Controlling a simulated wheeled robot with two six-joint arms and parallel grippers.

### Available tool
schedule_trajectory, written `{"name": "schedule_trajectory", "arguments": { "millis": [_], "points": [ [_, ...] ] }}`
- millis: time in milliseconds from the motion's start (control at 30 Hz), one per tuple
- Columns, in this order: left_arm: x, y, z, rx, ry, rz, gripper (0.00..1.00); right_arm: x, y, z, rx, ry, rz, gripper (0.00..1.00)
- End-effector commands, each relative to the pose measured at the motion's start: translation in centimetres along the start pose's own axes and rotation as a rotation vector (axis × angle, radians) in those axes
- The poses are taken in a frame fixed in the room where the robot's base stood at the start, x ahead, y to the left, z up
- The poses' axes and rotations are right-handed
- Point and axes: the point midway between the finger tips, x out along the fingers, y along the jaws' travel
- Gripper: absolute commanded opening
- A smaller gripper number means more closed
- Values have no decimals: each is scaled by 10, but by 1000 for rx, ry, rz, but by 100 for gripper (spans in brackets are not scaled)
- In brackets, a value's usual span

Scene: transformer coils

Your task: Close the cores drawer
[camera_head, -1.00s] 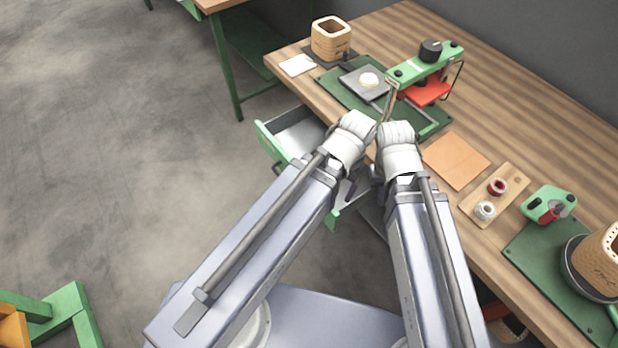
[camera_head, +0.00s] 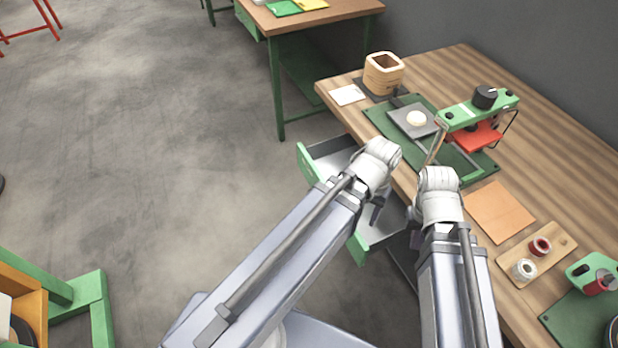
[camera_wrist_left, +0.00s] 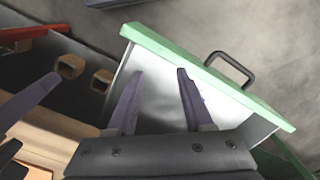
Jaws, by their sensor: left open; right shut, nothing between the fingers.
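The drawer under the workbench stands pulled out, with a green front (camera_head: 358,248) and a pale grey inside. In the left wrist view, its green front (camera_wrist_left: 190,68) carries a black handle (camera_wrist_left: 230,70) on the outer face. My left gripper (camera_head: 377,212) is over the open drawer. Its two fingers (camera_wrist_left: 160,74) are apart and empty, pointing toward the inner side of the front. My right gripper (camera_head: 415,240) is close to the bench edge, right of the left one; its fingers are mostly hidden in the head view. Brown square cores (camera_wrist_left: 70,66) show left of the fingers.
A second table (camera_head: 330,14) stands behind. Floor left of the drawer is clear.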

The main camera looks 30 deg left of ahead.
Motion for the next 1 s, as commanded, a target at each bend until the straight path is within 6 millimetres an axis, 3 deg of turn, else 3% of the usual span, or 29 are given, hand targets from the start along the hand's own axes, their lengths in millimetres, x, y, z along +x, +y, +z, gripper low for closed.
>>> {"name": "schedule_trajectory", "arguments": {
  "millis": [100, 433, 700, 1000],
  "points": [
    [14, -34, -19, -307, -8, 102, 37, 15, -1, -1, 0, 0, 0, 0],
    [26, -125, -51, -1049, -54, 369, 0, 38, -4, -2, 0, 0, 0, 0],
    [28, -222, -62, -1667, -133, 635, 0, 58, -6, -3, 0, 0, 0, 0],
    [22, -319, -50, -2173, -248, 919, 0, 74, -7, -4, -1, 0, 0, 0]
  ]
}}
